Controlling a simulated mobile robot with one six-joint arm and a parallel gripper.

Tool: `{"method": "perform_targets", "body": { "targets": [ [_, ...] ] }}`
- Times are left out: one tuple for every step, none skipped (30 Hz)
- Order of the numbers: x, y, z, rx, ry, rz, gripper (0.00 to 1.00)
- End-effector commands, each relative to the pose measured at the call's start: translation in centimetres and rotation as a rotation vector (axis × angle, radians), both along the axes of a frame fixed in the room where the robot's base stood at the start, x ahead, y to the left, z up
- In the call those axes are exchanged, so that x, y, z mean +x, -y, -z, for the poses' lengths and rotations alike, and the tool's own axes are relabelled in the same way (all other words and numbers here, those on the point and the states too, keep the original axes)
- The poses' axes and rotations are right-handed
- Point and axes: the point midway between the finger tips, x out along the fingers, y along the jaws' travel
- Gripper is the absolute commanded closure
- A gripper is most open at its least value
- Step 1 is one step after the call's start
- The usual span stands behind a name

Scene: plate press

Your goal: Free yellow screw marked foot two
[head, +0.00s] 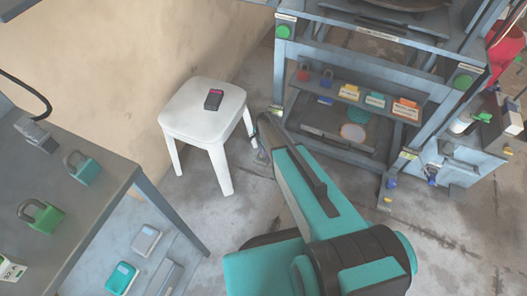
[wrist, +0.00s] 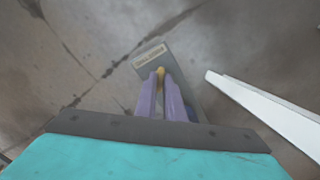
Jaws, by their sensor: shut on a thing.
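The yellow screw (wrist: 161,72) shows as a small piece between my fingertips in the wrist view. It is at a grey foot plate that carries a cream label (wrist: 150,56); the print on the label is too small to read surely. My gripper (wrist: 162,76), with purple fingers, is shut on the screw and hides most of it. In the head view my gripper (head: 257,138) is low by the press's left leg, just right of the white stool; the screw cannot be made out there. The press frame (head: 340,55) stands at the top right.
The white stool (head: 195,100) with a dark handheld device (head: 214,99) stands close left of my gripper; its leg (wrist: 262,108) shows in the wrist view. A grey bench (head: 75,225) with padlocks is at left.

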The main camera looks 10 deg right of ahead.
Motion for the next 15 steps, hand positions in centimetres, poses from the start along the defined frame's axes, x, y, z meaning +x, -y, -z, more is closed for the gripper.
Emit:
{"method": "perform_targets", "body": {
  "targets": [
    [0.01, 0.16, -0.11, -0.002, 0.000, -0.044, 1.00],
    [0.01, 0.16, -0.11, -0.002, 0.000, -0.071, 1.00],
    [0.00, 0.17, -0.11, -0.002, 0.000, -0.109, 1.00],
    [0.02, 0.18, -0.11, -0.002, 0.000, -0.136, 1.00],
    [0.02, 0.18, -0.11, -0.002, 0.000, -0.163, 1.00],
    [0.02, 0.19, -0.11, -0.003, 0.000, -0.201, 1.00],
    [0.02, 0.19, -0.11, -0.003, 0.000, -0.228, 1.00],
    [0.02, 0.19, -0.11, -0.003, 0.000, -0.256, 1.00],
    [0.02, 0.19, -0.11, -0.003, 0.000, -0.293, 1.00],
    [0.02, 0.20, -0.11, -0.003, 0.000, -0.321, 1.00],
    [0.02, 0.20, -0.10, -0.003, 0.000, -0.348, 1.00],
    [0.03, 0.20, -0.10, -0.003, 0.000, -0.383, 1.00],
    [0.02, 0.20, -0.10, -0.003, 0.000, -0.409, 1.00],
    [0.02, 0.21, -0.09, -0.003, 0.000, -0.435, 1.00],
    [0.02, 0.21, -0.08, -0.003, 0.000, -0.467, 1.00]
  ]
}}
